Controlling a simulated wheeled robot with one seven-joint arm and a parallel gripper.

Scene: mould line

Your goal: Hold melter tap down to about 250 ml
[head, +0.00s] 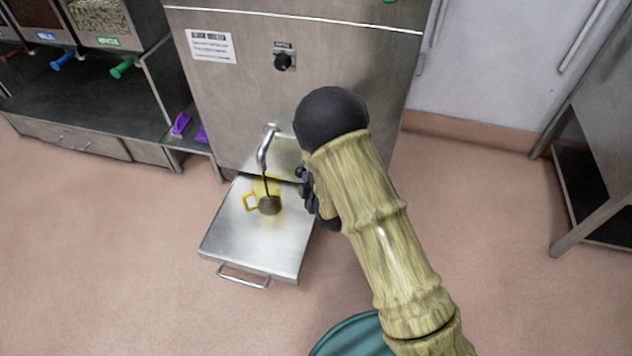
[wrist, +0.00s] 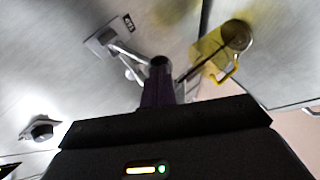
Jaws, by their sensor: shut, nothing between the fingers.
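The melter (head: 330,70) is a steel cabinet with a curved metal tap (head: 266,148) on its front. A thin dark stream falls from the tap into a clear yellowish jug (head: 252,201) with a yellow handle. Dark liquid lies in the jug; I cannot read its level or any marks. In the wrist view the jug (wrist: 208,52), the stream and the tap (wrist: 125,52) also show. My gripper (head: 306,190) is at the tap's right side, mostly hidden by my forearm. In the wrist view its shut fingers (wrist: 159,72) reach the tap lever; exact contact is unclear.
The jug stands on a steel shelf (head: 255,245) with a front handle. A dial (head: 283,61) and a label (head: 211,46) are on the melter. Dispensers with blue and green handles stand over a counter (head: 85,100) at left. A steel table (head: 600,140) is at right. Floor is open in front.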

